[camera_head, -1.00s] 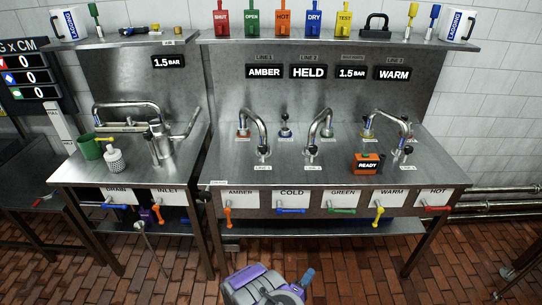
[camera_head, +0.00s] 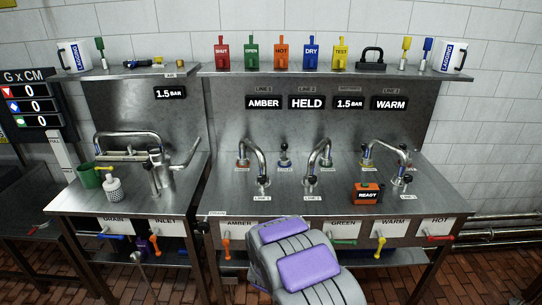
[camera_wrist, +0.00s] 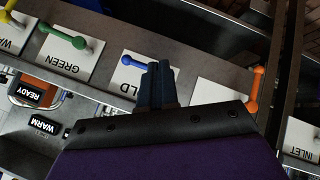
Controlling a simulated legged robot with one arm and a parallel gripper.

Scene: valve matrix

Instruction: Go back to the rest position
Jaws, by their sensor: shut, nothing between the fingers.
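My gripper (camera_wrist: 155,85) shows in the wrist view with its two dark fingers together and nothing between them. The wrist view is turned upside down. The fingers overlap the white COLD plate (camera_wrist: 126,78), just beside its blue handle (camera_wrist: 133,61); I cannot tell how far apart they are in depth. In the head view my grey and purple arm rises from the bottom edge and hides the COLD plate and its handle. The fingers are not visible there.
The steel bench carries an orange handle (camera_head: 227,246), green handle (camera_head: 343,242), yellow handle (camera_head: 381,245) and red handle (camera_head: 440,237) along its front. Taps and an orange READY box (camera_head: 367,194) stand on top. Brick floor lies in front.

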